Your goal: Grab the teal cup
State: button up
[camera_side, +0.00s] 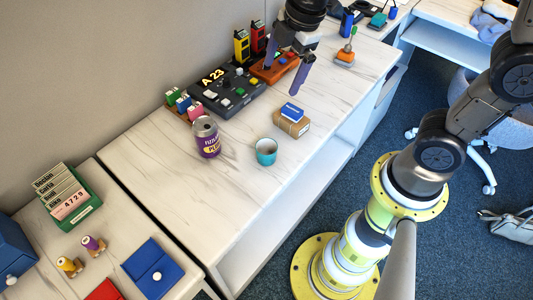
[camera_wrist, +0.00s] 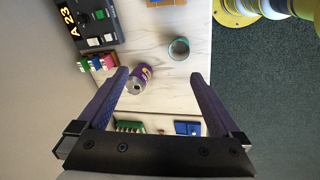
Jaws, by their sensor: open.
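The teal cup (camera_side: 266,151) stands upright on the white marbled counter, to the right of a purple can. In the wrist view the teal cup (camera_wrist: 179,48) is seen from above, beyond my fingertips and a little right of centre. My gripper (camera_side: 287,76) is open and empty, above the far part of the counter, well away from the cup. In the wrist view my gripper (camera_wrist: 158,73) shows two purple fingers spread apart, with nothing between them touching either finger.
The purple can (camera_side: 206,137) stands left of the cup. A small cardboard box with a blue block (camera_side: 292,112) on it lies behind the cup. A dark control panel (camera_side: 228,90) is along the wall. The counter (camera_side: 205,205) in front of the cup is clear.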

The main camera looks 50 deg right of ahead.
jog(key=w+a+f+n+g, duration=0.2)
jog(key=a+f, duration=0.1)
jog(key=f, duration=0.6)
jog(key=g, duration=0.1)
send_near(266, 149)
jog(key=shift+s+a+f, duration=0.75)
jog(key=shift+s+a, duration=0.05)
jog(key=shift+a, duration=0.05)
jog(key=shift+a+f, duration=0.15)
jog(key=shift+f, duration=2.8)
jog(key=c, duration=1.4)
jog(key=shift+r, duration=0.1)
